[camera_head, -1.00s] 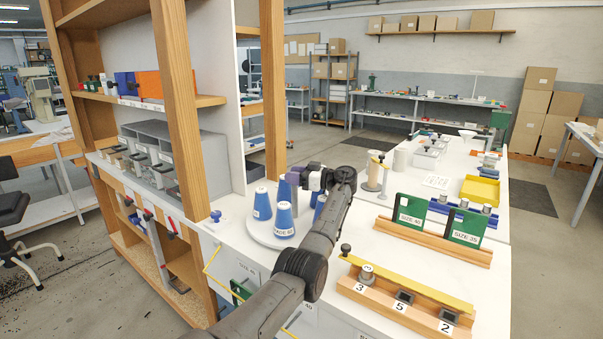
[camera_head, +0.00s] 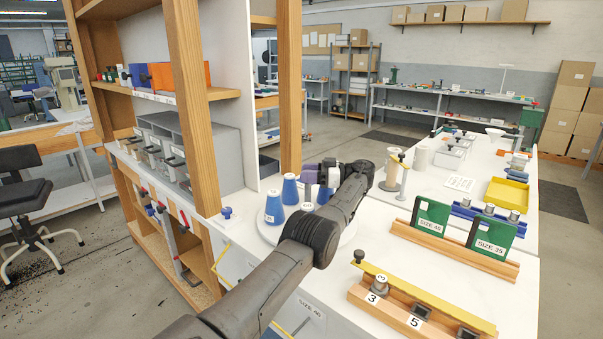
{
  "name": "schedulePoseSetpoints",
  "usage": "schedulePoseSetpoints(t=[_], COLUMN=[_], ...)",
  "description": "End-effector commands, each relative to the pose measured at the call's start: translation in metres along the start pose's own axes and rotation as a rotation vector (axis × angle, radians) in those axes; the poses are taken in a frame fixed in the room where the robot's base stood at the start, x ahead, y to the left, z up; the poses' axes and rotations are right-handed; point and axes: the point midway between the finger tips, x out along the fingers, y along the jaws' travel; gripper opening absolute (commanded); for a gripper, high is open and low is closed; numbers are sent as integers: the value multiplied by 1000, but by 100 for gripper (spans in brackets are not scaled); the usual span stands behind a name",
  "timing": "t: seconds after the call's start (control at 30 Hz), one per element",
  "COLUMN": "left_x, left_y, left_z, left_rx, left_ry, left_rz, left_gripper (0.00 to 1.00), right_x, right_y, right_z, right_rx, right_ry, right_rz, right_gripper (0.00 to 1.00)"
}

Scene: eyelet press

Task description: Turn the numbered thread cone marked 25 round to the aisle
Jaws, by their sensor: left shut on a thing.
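Several blue thread cones stand on a round white turntable (camera_head: 349,233) on the bench. The nearest blue cone (camera_head: 274,208) is at the left front and has a label too small to read. Another blue cone (camera_head: 290,190) is behind it, and more are partly covered by my arm. I cannot tell which cone is marked 25. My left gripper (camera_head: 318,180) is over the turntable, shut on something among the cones. My wrist and the small picture size hide what it holds. My right gripper is not in view.
A wooden shelf unit (camera_head: 186,110) rises left of the turntable. Right of my arm are green size blocks (camera_head: 432,215) on a wooden rail and a numbered wooden rack (camera_head: 400,312) with a yellow strip. A cylinder (camera_head: 393,169) and post stand behind.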

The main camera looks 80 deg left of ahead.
Motion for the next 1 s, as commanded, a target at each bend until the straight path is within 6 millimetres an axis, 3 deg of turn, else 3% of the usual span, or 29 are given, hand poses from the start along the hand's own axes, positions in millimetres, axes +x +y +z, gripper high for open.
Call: schedulePoseSetpoints(t=[0.47,0.5,0.73,1.0], left_x=[-2,-2,-3,-3], left_y=[-2,-2,-1,-1], left_z=[-1,-1,-1,0], left_rx=[-3,-3,-1,-1], left_ry=[-1,-1,-1,-1], left_rz=[-4,-4,-2,-2], left_gripper=[3,48,70,71], right_x=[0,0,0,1], right_y=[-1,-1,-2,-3], right_z=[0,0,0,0], right_rx=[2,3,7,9], right_ry=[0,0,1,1], right_rz=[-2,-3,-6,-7], right_gripper=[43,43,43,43])
